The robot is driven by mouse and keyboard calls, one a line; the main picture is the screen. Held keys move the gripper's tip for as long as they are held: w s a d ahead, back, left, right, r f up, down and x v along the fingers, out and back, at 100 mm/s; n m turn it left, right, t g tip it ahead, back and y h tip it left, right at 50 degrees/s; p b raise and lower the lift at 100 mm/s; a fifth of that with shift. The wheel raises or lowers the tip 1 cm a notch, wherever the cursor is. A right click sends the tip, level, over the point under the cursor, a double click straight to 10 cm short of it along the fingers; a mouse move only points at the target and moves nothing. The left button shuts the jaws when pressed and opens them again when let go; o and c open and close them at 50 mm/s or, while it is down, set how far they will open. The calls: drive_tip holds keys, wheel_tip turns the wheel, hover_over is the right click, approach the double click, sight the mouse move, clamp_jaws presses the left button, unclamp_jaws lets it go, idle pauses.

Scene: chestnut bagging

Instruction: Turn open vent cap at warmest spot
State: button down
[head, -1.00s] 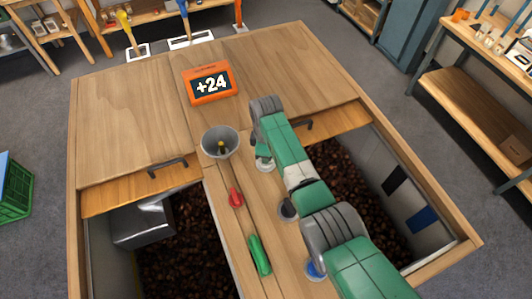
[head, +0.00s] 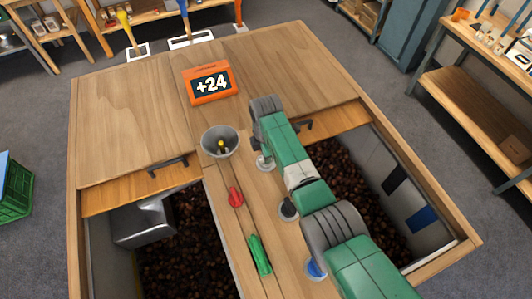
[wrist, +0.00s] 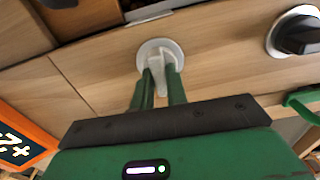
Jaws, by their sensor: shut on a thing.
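The white vent cap (wrist: 160,50) has a round base and a raised grip bar, set in the wooden centre rail. My gripper (wrist: 161,82) is shut on that bar, with a green finger on either side of it. A black vent cap (head: 288,209) and a blue vent cap (head: 316,268) sit nearer along the same rail. The black cap also shows at right in the wrist view (wrist: 298,36). An orange display (head: 210,84) reads +24.
Open bins of chestnuts lie on both sides of the rail; a metal scoop (head: 143,223) is in the left one. A grey cup (head: 220,141), a red item (head: 235,196) and a green item (head: 259,255) stand or lie along the rail's left side.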

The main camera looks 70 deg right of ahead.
idle(0.3)
drive_tip(key=c, duration=1.4)
unclamp_jaws()
drive_tip(key=shift+r, duration=0.1)
wheel_tip(320, 180, up, 8)
drive_tip(key=shift+f, duration=0.15)
